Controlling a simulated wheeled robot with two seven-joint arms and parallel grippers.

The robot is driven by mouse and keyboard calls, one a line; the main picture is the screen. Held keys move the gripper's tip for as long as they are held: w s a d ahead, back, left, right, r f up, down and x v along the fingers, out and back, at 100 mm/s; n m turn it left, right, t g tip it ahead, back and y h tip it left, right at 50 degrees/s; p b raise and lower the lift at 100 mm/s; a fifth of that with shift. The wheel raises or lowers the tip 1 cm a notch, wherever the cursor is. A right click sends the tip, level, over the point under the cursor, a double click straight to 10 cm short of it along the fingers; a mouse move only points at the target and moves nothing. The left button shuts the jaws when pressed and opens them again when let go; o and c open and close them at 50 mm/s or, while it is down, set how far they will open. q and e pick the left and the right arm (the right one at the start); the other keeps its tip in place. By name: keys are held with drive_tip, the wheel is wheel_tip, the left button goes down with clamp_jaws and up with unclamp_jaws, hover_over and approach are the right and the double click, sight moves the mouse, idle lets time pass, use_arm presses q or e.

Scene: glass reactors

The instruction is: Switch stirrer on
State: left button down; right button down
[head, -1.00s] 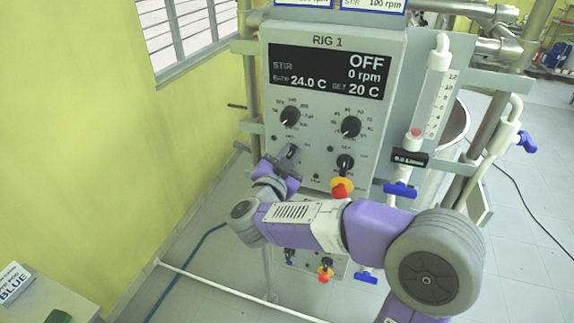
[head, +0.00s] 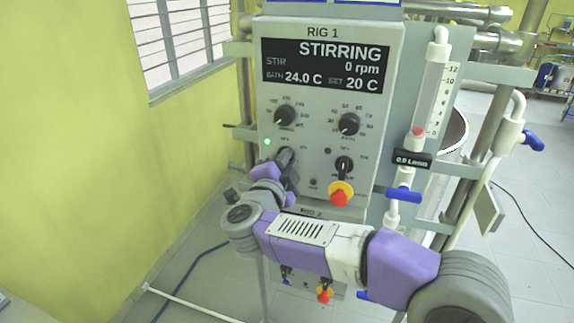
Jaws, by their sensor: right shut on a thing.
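The RIG 1 control panel (head: 315,192) faces me. Its display (head: 325,66) reads STIRRING, 0 rpm, bath 24.0 C, set 20 C. A small green lamp (head: 267,142) is lit at the left of the panel. My right gripper (head: 284,156) is at the panel's lower left, below the left dial (head: 285,115). It is shut on the stirrer switch, which its fingers mostly hide. My left gripper is not in view.
A right dial (head: 348,124), a lower selector knob (head: 344,165) and a red-and-yellow emergency stop (head: 340,194) are on the same panel. A flow meter (head: 427,88) with a blue valve handle (head: 403,194) stands to the right. A yellow wall (head: 70,150) is at the left.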

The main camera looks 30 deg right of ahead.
idle(0.3)
drive_tip(key=c, duration=1.1)
unclamp_jaws()
drive_tip(key=shift+o, duration=0.2)
drive_tip(key=v, duration=0.7)
drive_tip(key=shift+s+a, duration=0.2)
